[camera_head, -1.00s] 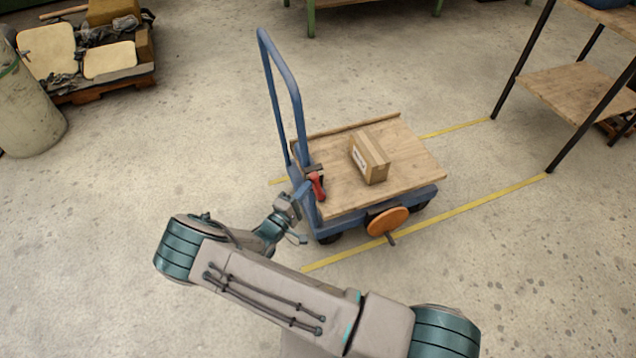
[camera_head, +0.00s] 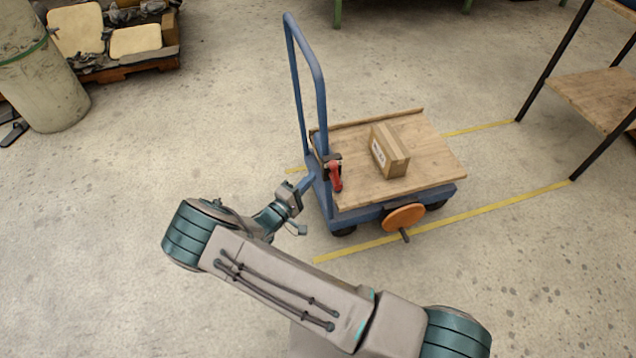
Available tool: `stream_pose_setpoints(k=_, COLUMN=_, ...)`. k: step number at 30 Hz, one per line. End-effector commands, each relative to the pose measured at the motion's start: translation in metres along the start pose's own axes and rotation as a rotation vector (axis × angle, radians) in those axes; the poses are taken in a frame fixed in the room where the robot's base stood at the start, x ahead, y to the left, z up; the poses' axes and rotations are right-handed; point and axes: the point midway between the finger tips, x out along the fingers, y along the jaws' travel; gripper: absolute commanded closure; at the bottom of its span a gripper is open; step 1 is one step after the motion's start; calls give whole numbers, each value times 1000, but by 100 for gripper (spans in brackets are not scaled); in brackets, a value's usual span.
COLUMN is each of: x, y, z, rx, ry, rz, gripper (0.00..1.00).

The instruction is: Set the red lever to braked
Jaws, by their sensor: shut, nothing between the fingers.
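The red lever (camera_head: 335,177) is on a dark bracket at the left edge of the cart, near the foot of the blue handle (camera_head: 320,95). It points down and slightly right in the picture. The cart's wooden deck (camera_head: 435,165) carries a cardboard box (camera_head: 390,152). My gripper (camera_head: 308,182) is just left of the lever, with a small gap between them. Its fingers are small in view and look shut and empty. The far side of the lever's mount is hidden.
An orange wheel (camera_head: 404,217) with a dark handle is on the cart's near side. Yellow floor lines (camera_head: 500,209) run along the cart. A shelf (camera_head: 595,98) stands at right, a grey drum (camera_head: 40,85) at left. The floor left of the cart is clear.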

Motion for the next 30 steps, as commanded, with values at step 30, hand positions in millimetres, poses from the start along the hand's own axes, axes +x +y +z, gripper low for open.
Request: stream_pose_setpoints(k=30, x=-99, y=-4, z=1, rx=0, ry=0, rz=0, gripper=100)
